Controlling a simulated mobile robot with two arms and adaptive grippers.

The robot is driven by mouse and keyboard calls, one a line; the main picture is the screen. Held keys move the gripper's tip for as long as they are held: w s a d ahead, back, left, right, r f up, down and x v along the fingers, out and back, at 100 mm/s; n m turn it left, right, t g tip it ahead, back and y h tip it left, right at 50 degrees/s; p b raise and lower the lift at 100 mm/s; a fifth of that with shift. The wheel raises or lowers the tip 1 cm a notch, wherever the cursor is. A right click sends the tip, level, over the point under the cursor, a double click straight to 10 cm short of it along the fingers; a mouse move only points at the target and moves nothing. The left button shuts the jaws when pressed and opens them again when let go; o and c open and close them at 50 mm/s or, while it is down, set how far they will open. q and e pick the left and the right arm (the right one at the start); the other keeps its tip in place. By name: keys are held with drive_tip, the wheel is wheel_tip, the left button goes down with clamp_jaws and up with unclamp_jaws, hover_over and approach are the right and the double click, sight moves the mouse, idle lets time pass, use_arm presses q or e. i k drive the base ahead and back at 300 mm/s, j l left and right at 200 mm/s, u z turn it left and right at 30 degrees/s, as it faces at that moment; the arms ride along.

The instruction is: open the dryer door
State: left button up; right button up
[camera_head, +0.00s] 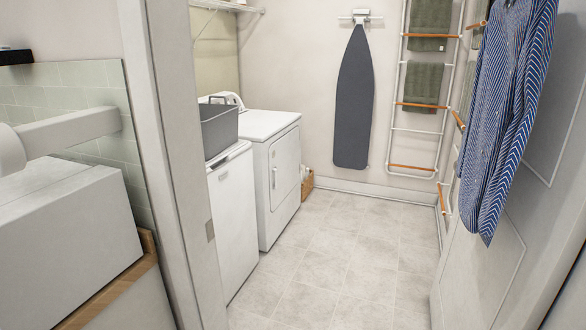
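The dryer appears to be the white machine (266,125) at the back of the laundry room, along its left wall. Its front door (284,170) is shut and faces right, with a small pale handle (275,178) on the side nearer to me. A second white appliance (232,215) stands beside it, closer to me, with a grey bin on top. A white link, which looks like part of my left arm, shows at the left edge. Neither gripper is in view, and both machines are well beyond the doorway.
A door frame (172,150) stands left of the opening. An open door (490,265) with a hanging blue striped shirt (505,110) is at right. The tiled floor (340,260) between is clear. An ironing board (354,100) and towel rack (420,131) are at the back wall.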

sight(284, 153)
drive_tip(key=i+z, duration=0.15)
drive_tip(key=i, duration=0.75)
drive_tip(key=i+z, duration=0.15)
drive_tip(key=i, duration=0.75)
drive_tip(key=i+j+z, duration=0.15)
drive_tip(key=i, duration=0.75)
drive_tip(key=i+l+u, duration=0.2)
drive_tip(key=i+u, duration=0.15)
drive_tip(key=i, duration=0.3)
drive_tip(key=i+l+u, duration=0.35)
drive_tip(key=i, duration=0.25)
drive_tip(key=i+l+u, duration=0.35)
drive_tip(key=i+l, duration=0.2)
